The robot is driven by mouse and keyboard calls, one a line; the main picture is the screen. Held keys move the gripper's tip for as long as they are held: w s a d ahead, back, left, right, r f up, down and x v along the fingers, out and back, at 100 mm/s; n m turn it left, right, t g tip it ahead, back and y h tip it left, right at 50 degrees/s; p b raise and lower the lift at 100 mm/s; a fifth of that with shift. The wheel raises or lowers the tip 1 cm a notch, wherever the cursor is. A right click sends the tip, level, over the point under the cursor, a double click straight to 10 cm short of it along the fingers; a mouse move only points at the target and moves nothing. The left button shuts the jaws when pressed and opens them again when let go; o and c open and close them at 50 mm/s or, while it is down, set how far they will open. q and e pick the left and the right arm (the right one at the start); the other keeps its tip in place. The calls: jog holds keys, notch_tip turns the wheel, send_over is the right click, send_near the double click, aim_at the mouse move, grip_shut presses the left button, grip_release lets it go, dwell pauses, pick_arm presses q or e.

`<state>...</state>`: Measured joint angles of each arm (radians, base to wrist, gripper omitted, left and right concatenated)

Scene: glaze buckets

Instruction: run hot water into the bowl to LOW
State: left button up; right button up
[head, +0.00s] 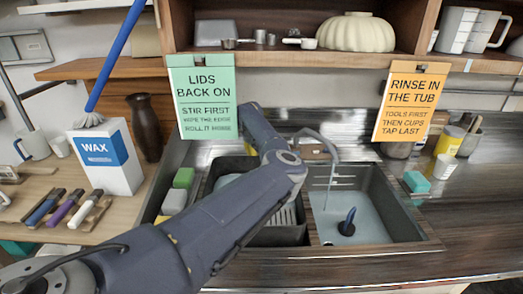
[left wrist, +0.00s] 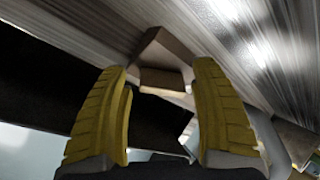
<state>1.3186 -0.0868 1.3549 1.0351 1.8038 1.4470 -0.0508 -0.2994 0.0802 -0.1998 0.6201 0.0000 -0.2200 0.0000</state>
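The right sink bowl (head: 395,236) has a bluish-grey surface inside, perhaps water, and a dark blue object (head: 347,222) in it. Level lines (head: 335,181) show on its back wall; their labels are too small to read. The curved grey tap (head: 326,143) arches over this bowl; no stream is clear. My left arm reaches across the left bowl to the sink's back, and its fingers are hidden in the head view. In the left wrist view my left gripper (left wrist: 162,72) has its yellow fingers apart, with a brown block (left wrist: 163,62) at their tips; contact is unclear. My right gripper is not seen.
The left bowl (head: 277,237) holds a dark rack. A green sponge (head: 184,178) lies left of it. Two signs (head: 204,95) (head: 411,100) hang from the shelf. The right counter's front is clear.

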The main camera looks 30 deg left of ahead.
pick_arm(q)
jog(key=shift+o, duration=0.8)
jog(key=shift+w+d+f, duration=0.1)
jog(key=shift+d+f, duration=0.15)
jog(key=shift+d, duration=0.1)
jog(key=shift+r, duration=0.2)
notch_tip(320, 180, up, 10)
jog(key=shift+f, duration=0.15)
